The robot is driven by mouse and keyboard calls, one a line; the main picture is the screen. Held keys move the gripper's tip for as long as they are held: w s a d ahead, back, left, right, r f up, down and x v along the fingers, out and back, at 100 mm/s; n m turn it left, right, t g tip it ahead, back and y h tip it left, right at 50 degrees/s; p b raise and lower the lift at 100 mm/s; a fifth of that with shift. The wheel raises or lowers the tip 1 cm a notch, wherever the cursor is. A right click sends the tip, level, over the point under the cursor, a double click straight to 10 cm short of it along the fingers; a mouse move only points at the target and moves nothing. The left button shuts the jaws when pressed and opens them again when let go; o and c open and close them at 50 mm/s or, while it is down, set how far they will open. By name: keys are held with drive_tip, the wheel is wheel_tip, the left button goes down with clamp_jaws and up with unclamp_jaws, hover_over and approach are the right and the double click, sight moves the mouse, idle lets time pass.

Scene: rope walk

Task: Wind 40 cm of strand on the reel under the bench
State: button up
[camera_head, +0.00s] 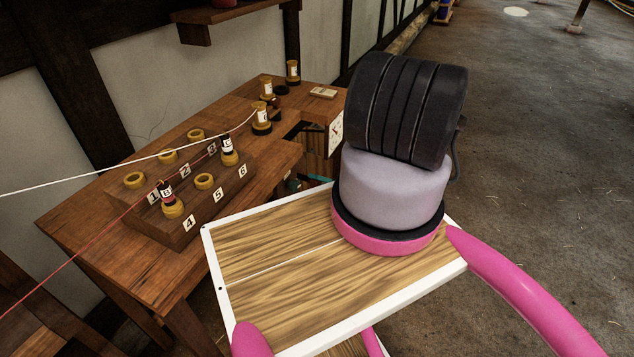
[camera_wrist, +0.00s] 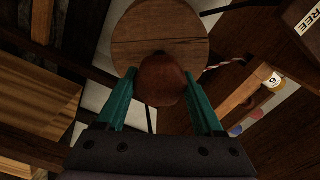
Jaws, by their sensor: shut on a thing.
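In the wrist view, the reel (camera_wrist: 140,42) is a round wooden disc with a rounded brown knob (camera_wrist: 161,82) in front of it. My gripper (camera_wrist: 160,76) has its teal fingers on both sides of the knob and is shut on it. A twisted red and white strand (camera_wrist: 222,61) runs at the right edge of the disc. How much strand is wound cannot be seen. In the head view, a bit of my teal gripper (camera_head: 293,184) shows under the bench (camera_head: 85,205); the reel is hidden there.
A block (camera_head: 185,233) with numbered sockets holds two labelled bobbins, one of them a front bobbin (camera_head: 169,194). A white strand (camera_head: 110,170) and a red strand (camera_head: 70,258) stretch left. A dial (camera_head: 336,132) is on the bench's right side. Bare floor (camera_head: 540,150) lies to the right.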

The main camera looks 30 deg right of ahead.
drive_tip(key=m, duration=0.5)
drive_tip(key=shift+s+d+f+m, duration=0.1)
drive_tip(key=shift+f+m, duration=0.05)
drive_tip(key=shift+m, duration=2.45)
drive_tip(key=shift+f, duration=0.1)
drive_tip(key=o, duration=1.4)
drive_tip(key=shift+c, duration=0.2)
drive_tip(key=v, duration=1)
drive_tip(key=shift+s+d, duration=0.25)
drive_tip(key=shift+s, duration=0.05)
